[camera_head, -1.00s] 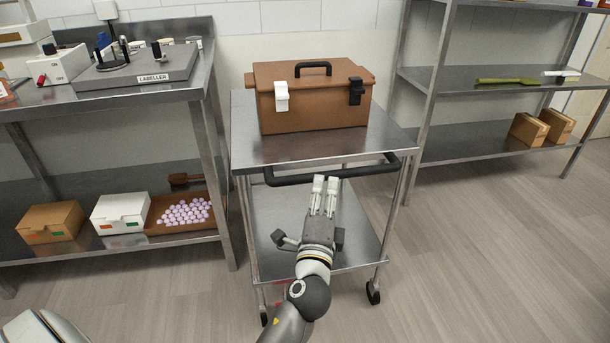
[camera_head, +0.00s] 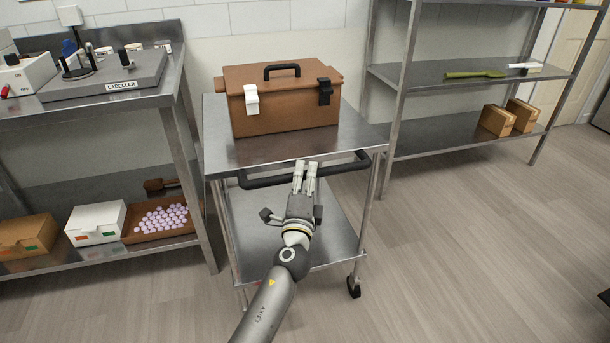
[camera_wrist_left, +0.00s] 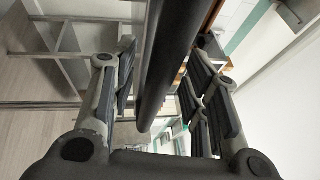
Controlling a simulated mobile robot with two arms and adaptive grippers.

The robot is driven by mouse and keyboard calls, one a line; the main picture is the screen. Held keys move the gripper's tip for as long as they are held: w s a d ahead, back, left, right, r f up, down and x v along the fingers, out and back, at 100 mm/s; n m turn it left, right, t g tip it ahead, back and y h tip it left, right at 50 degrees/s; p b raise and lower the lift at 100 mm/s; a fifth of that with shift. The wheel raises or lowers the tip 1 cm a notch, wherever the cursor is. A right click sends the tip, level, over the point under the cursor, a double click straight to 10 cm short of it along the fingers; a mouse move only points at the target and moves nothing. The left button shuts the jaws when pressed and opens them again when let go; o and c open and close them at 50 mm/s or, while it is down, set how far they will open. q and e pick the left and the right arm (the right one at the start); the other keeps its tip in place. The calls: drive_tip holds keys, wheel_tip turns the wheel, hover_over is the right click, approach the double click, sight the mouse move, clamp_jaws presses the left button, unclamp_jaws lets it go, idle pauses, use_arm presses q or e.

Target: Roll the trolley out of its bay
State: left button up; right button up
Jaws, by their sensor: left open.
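The steel trolley (camera_head: 355,137) stands between the two shelf units, with a brown toolbox (camera_head: 285,112) on its top. Its black push handle (camera_head: 262,182) runs across the near side. My left gripper (camera_head: 305,166) is at the handle in the head view, with its fingertips overlapping the bar near its middle. In the left wrist view, the dark handle bar (camera_wrist_left: 168,62) passes between the spread fingers of the gripper (camera_wrist_left: 160,85). The fingers are open, with gaps on both sides of the bar. My right gripper is out of view.
A steel bench (camera_head: 188,75) with a labeller (camera_head: 115,78) stands close at the trolley's left. A shelf unit (camera_head: 440,143) stands to the right, and a wall is behind. Bare floor (camera_head: 460,250) lies in front and to the right. A caster (camera_head: 354,287) shows at the front right.

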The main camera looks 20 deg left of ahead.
use_arm(q)
drive_tip(key=shift+w+a, duration=0.1)
drive_tip(key=shift+w, duration=0.25)
drive_tip(key=shift+c, duration=0.2)
clamp_jaws()
